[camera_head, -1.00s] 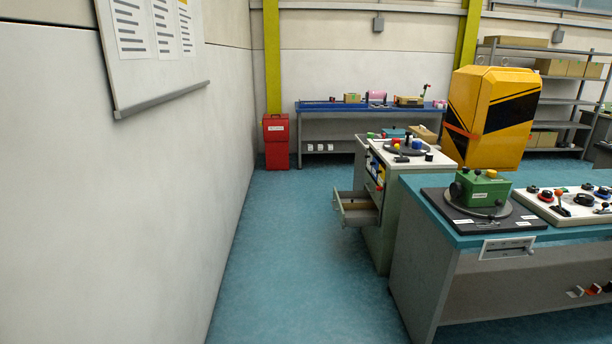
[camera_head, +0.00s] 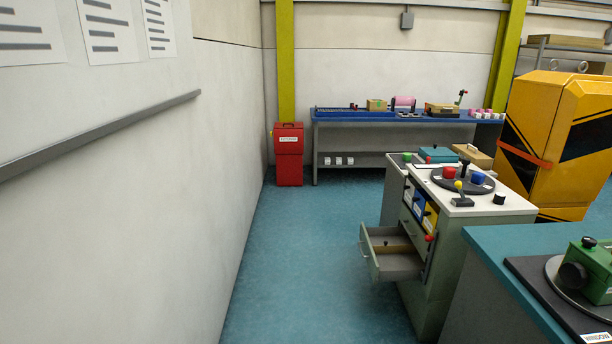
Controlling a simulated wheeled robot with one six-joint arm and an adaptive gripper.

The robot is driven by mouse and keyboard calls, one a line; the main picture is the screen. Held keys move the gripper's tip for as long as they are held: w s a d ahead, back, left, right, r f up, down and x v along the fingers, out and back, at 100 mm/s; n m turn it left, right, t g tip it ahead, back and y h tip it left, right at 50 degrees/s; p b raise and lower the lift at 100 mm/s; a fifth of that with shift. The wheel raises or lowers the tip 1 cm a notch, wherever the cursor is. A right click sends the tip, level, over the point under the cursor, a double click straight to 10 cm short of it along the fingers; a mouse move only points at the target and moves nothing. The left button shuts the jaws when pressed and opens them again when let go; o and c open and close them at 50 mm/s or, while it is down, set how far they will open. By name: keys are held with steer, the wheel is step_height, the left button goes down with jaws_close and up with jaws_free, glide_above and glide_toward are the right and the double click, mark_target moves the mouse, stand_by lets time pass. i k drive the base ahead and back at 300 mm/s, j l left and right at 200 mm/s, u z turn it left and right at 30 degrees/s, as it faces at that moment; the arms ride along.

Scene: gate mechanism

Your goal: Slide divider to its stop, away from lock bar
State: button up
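A grey-green cabinet (camera_head: 437,291) stands right of the middle, with a pulled-out drawer (camera_head: 372,262) on its left side. Inside the drawer a thin tan crosspiece, which looks like the divider (camera_head: 393,249), separates two compartments; its exact position is too small to tell. A dark upright bar with a red knob (camera_head: 429,238) is at the cabinet's corner beside the drawer fronts; I cannot tell whether it is the lock bar. My gripper is not in view.
Clear blue floor (camera_head: 300,265) runs along the wall on the left. A teal-topped bench (camera_head: 500,251) with a green device (camera_head: 594,268) is near on the right. A red bin (camera_head: 289,156), a blue bench (camera_head: 340,115) and a yellow cabinet (camera_head: 550,130) stand behind.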

mark_target(385, 249)
steer(key=i, duration=1.8)
steer(key=i+l+z, duration=0.15)
steer(key=i, duration=1.6)
steer(key=i+l+u, duration=0.15)
steer(key=i, duration=0.3)
